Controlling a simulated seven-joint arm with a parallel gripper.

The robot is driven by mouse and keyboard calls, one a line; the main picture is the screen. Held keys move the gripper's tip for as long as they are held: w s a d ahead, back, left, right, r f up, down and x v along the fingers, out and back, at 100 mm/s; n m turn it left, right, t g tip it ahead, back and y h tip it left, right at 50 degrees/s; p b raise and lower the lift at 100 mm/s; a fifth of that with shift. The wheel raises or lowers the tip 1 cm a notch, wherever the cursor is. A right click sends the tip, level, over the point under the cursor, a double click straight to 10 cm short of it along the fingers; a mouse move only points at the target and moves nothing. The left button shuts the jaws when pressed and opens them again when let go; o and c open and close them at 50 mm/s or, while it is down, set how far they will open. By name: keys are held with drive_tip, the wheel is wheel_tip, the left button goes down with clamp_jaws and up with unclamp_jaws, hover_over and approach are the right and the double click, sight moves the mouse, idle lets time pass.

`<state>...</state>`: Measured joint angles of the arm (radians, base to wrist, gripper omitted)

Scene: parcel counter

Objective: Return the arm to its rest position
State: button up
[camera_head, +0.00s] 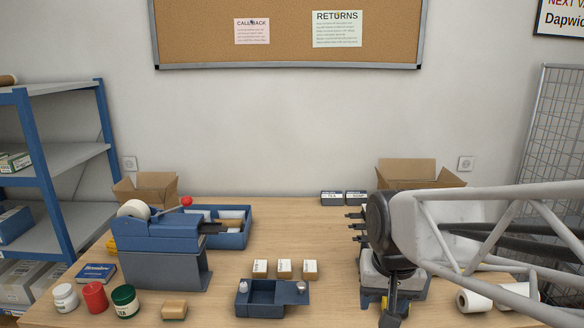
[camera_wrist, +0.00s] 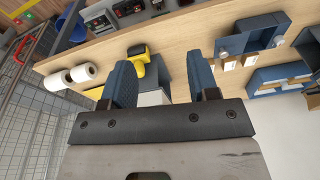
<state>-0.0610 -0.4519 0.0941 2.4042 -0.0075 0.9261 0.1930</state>
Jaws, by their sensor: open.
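My gripper (camera_wrist: 160,85) shows in the wrist view with its two blue fingers apart and nothing held between them. A pale block-shaped thing shows beyond the gap; its full shape is hidden by the fingers and the gripper body. In the head view my arm (camera_head: 440,215) reaches in from the right over the right side of the counter (camera_head: 225,312). The gripper's fingertips cannot be made out there.
A blue tray (camera_head: 262,304) lies at front centre, with three small boxes (camera_head: 284,268) behind it. A blue machine (camera_head: 160,250) and jars (camera_head: 95,296) stand left. Paper rolls (camera_head: 472,301) lie right, under my arm. A yellow-black device (camera_wrist: 139,62) is near the fingers.

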drive_tip(key=s+d+n, duration=0.1)
drive_tip(key=s+d, duration=0.1)
drive_tip(key=s, duration=0.7)
drive_tip(key=shift+d+f+t, duration=0.3)
drive_tip(key=shift+d, duration=0.05)
